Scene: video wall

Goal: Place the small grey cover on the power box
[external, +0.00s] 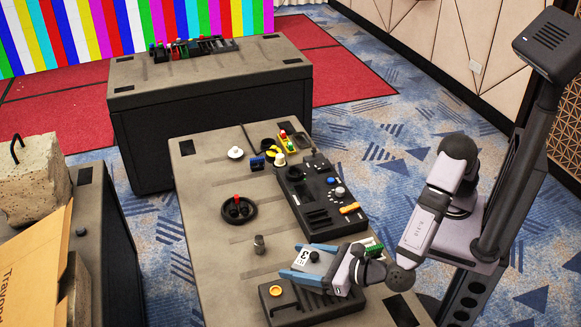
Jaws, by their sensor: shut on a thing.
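My gripper (289,260) has two blue fingers pointing left, above the front part of the long grey table. It is shut on a small white-and-black piece (308,256) with a mark like a 3. I cannot tell whether this piece is the grey cover. A small grey cylinder (260,244) stands upright on the table, just left of the fingertips and apart from them. A black box (270,306) with a yellow ring lies under and in front of my gripper, partly hidden by it. A longer black panel (318,195) with knobs lies behind. Neither is clearly labelled as the power box.
A round black dish (239,210) with a red-topped part sits left of the panel. A white round piece (235,152), a blue block (257,163) and several small coloured parts lie farther back. A dark bench (210,100) stands behind. The table's left side is mostly clear.

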